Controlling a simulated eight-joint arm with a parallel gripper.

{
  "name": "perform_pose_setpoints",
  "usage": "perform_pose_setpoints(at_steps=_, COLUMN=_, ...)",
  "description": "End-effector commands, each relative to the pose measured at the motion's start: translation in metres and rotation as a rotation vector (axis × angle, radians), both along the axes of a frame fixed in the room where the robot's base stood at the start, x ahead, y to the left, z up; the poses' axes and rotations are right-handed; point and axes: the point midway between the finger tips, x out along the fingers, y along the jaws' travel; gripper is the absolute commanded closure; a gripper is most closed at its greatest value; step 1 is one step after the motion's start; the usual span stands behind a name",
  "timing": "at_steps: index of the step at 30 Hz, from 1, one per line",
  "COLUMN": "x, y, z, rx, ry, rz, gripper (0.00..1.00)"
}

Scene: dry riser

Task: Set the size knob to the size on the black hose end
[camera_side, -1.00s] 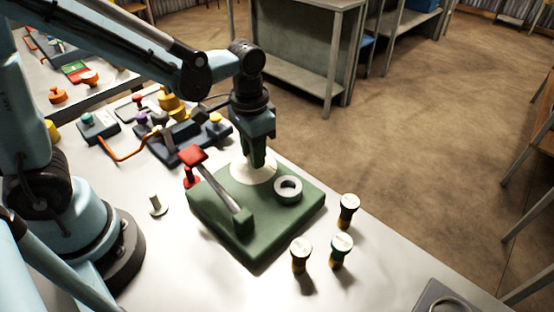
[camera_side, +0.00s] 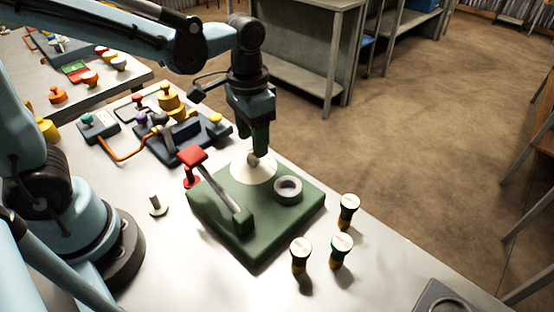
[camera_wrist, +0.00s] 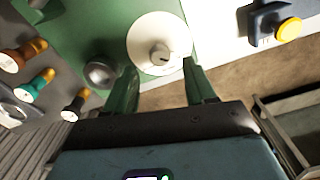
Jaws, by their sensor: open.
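The size knob (camera_side: 253,161) is a small grey knob at the centre of a white round dial (camera_side: 240,172) on the green base (camera_side: 245,215). It also shows in the wrist view (camera_wrist: 160,54), where its dial marks are too small to read. My gripper (camera_side: 261,152) is just above the knob, with its fingers apart and nothing between them; the wrist view shows the fingers (camera_wrist: 160,68) either side of the dial's lower part. The black hose end (camera_side: 348,209) stands upright right of the base, also in the wrist view (camera_wrist: 73,106). Its size is unreadable.
Teal (camera_side: 341,250) and brown (camera_side: 301,255) hose ends stand beside the black one. A grey ring (camera_side: 288,188) and a red-handled lever (camera_side: 215,190) are on the base near the knob. Other devices (camera_side: 180,135) crowd the table behind; a peg (camera_side: 156,205) stands left.

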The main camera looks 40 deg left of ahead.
Motion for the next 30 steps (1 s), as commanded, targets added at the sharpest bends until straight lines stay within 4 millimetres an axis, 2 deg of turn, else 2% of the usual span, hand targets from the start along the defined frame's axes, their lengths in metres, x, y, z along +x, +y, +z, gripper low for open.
perform_pose_setpoints(at_steps=9, x=0.0, y=0.0, z=0.05, rx=0.0, ry=0.0, rz=0.0, gripper=0.45)
perform_pose_setpoints(at_steps=15, x=0.0, y=0.0, z=0.071, rx=0.0, ry=0.0, rz=0.0, gripper=0.45)
perform_pose_setpoints(at_steps=21, x=0.0, y=0.0, z=0.08, rx=0.0, ry=0.0, rz=0.0, gripper=0.45)
perform_pose_setpoints(at_steps=30, x=0.0, y=0.0, z=0.081, rx=0.0, ry=0.0, rz=0.001, gripper=0.45)
